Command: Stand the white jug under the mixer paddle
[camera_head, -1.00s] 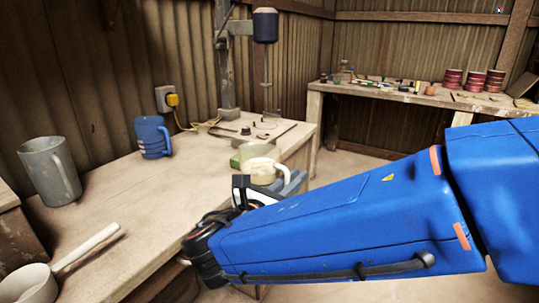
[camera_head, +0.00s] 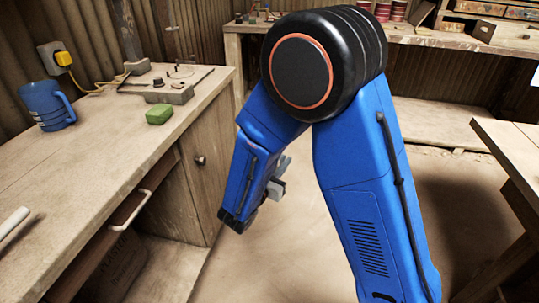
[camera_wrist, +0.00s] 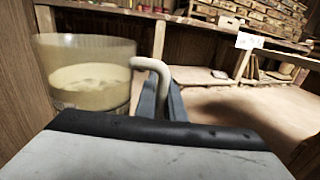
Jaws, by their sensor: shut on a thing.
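The white jug (camera_wrist: 92,85) looks cream in the wrist view, with pale liquid inside, and appears roughly upright. My gripper (camera_wrist: 166,103) is shut on its handle (camera_wrist: 152,72), which rises between the fingers. In the head view my gripper (camera_head: 279,180) is off the bench's right end, below its top; the jug is hidden behind my arm there. The mixer's post (camera_head: 126,30) and base (camera_head: 176,90) stand at the bench's far end. Its thin paddle shaft (camera_head: 172,32) hangs above the base; the mixer's top is out of frame.
A green block (camera_head: 159,114) lies on the bench (camera_head: 85,165) in front of the mixer base. A blue jug (camera_head: 46,106) stands at the left. A drawer handle (camera_head: 133,209) sticks out from the bench front. Another table (camera_head: 512,150) stands at right, with open floor between.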

